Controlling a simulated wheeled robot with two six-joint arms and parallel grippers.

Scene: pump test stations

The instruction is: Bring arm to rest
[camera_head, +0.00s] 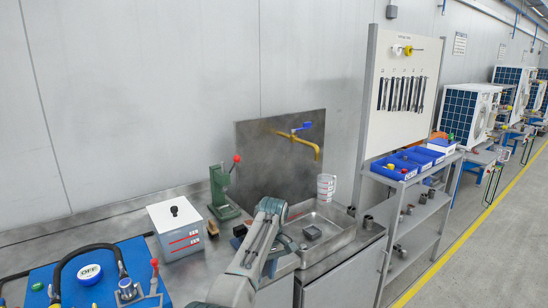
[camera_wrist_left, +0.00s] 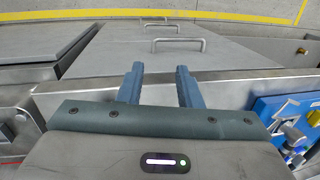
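My left arm (camera_head: 252,252) rises from the bottom of the head view and bends down again over the steel bench, in front of the sink basin. My left gripper (camera_head: 271,267) hangs near the bench's front edge, partly hidden by its own wrist. In the left wrist view, the two blue fingers of the left gripper (camera_wrist_left: 160,75) stand apart with nothing between them. They show against the steel cabinet fronts and their handles (camera_wrist_left: 176,40). My right gripper is in neither view.
The sink basin (camera_head: 338,236) holds a dark block (camera_head: 312,232); a white measuring jug (camera_head: 326,187) stands behind. A white lidded box (camera_head: 176,232), a green lever press (camera_head: 222,190) and a blue board (camera_head: 45,283) are to the left. Shelving (camera_head: 428,198) stands right; the aisle floor (camera_head: 480,255) is clear.

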